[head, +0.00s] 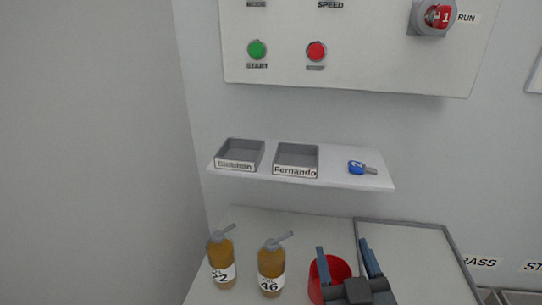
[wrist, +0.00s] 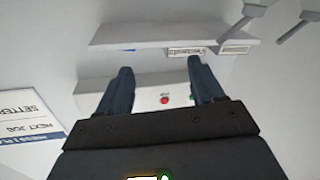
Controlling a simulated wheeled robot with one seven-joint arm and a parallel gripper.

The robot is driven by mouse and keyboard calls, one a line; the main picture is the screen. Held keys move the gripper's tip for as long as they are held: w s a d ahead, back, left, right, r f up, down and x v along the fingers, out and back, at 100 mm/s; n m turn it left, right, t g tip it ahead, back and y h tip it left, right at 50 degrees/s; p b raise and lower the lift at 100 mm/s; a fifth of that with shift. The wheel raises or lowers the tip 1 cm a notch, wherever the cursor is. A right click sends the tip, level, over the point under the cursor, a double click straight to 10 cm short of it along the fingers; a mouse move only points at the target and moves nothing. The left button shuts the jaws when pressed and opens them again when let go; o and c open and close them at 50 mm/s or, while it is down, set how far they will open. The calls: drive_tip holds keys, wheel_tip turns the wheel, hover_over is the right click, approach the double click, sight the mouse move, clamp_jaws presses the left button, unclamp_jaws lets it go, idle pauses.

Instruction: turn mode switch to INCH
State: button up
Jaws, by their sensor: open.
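The mode switch (head: 428,20) is a grey round switch at the top right of the white control panel (head: 370,75) in the head view. A red key tag marked 1 (head: 439,15) sits in it, and a RUN label (head: 466,18) is beside it on the right. No INCH label shows; the switch is cut by the top edge. My gripper (head: 342,246) is open and empty at the bottom of the head view, well below the panel and shelf. In the wrist view my gripper (wrist: 160,67) has its fingers apart, with the panel's red button (wrist: 164,100) beyond, between them.
A white shelf (head: 340,180) below the panel holds two labelled grey trays (head: 240,153) (head: 296,158) and a blue key tag marked 2 (head: 357,167). Two amber bottles (head: 222,262) (head: 271,270) and a red cup (head: 330,273) stand near my gripper.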

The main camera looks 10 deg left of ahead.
drive_tip(key=w+a+r+t, duration=0.1)
drive_tip(key=w+a+r, duration=0.6)
drive_tip(key=w+r, duration=0.15)
drive_tip(key=w+a+r+m+t+h+b, duration=0.15)
drive_tip(key=a+r, duration=0.25)
drive_tip(key=r, duration=0.5)
drive_tip(key=w+a+r+m+t+h, duration=0.15)
drive_tip(key=a+r, duration=0.25)
drive_tip(key=r, duration=0.5)
drive_tip(key=w+a+r+t+b, duration=0.1)
drive_tip(key=w+a+r, duration=0.25)
drive_tip(key=r, duration=0.65)
drive_tip(key=a+p+x, duration=0.1)
drive_tip(key=p+x, duration=0.1)
drive_tip(key=x, duration=0.4)
drive_tip(key=shift+w+r+p, duration=0.2)
drive_tip(key=shift+w+p, duration=0.15)
drive_tip(key=c, duration=1.1)
